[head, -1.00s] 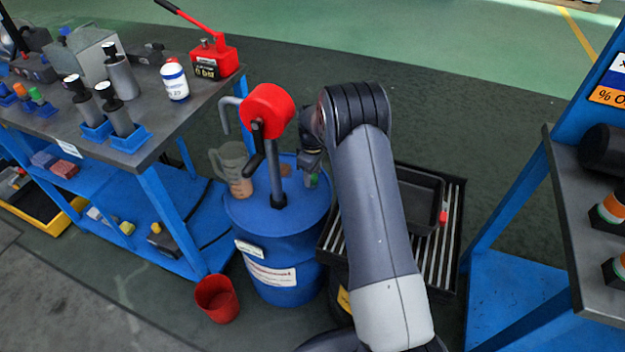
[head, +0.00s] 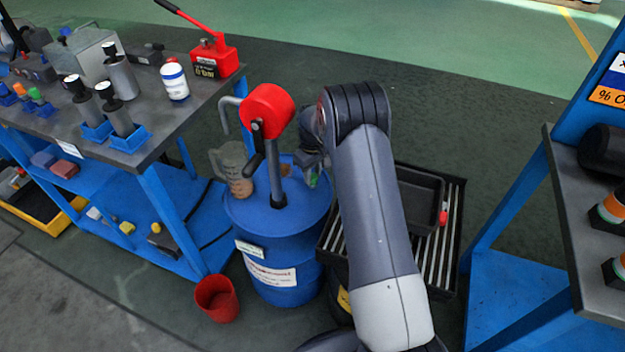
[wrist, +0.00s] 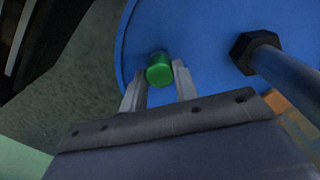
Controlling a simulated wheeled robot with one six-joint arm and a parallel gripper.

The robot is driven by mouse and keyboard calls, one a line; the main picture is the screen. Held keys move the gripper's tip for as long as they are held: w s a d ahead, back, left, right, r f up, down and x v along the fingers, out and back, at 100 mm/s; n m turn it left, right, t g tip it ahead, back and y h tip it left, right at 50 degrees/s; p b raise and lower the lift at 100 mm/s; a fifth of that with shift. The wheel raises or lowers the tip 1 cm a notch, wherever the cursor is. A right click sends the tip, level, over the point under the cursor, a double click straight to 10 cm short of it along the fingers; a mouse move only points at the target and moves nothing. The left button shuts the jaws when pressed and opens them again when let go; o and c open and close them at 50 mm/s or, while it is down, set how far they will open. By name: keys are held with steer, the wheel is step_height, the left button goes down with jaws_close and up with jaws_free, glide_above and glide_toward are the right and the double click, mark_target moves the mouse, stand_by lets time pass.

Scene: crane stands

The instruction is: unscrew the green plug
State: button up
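The green plug (wrist: 159,71) stands near the rim of the blue drum's lid (wrist: 205,30) in the wrist view. My gripper (wrist: 159,72) is open, with one fingertip on each side of the plug. The plug's head shows at the fingertips, and a narrow gap seems to remain at the sides; contact is unclear. In the head view the plug is a small green patch (head: 314,180) on the drum (head: 276,225), partly hidden by my gripper (head: 313,172).
A red-headed hand pump (head: 268,110) rises from the drum, its pipe close to my gripper. A measuring jug (head: 232,170) stands on the lid. A black tray (head: 420,200) lies on a slatted stand at right. A red bucket (head: 217,299) is on the floor.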

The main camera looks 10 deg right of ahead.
jaws_close()
steer(key=shift+r, duration=0.1)
stand_by(0.3)
steer(key=n, duration=0.5)
stand_by(0.4)
steer(key=shift+r+n, duration=0.1)
steer(key=shift+n, duration=0.4)
steer(key=n, duration=0.4)
steer(key=shift+n, duration=0.3)
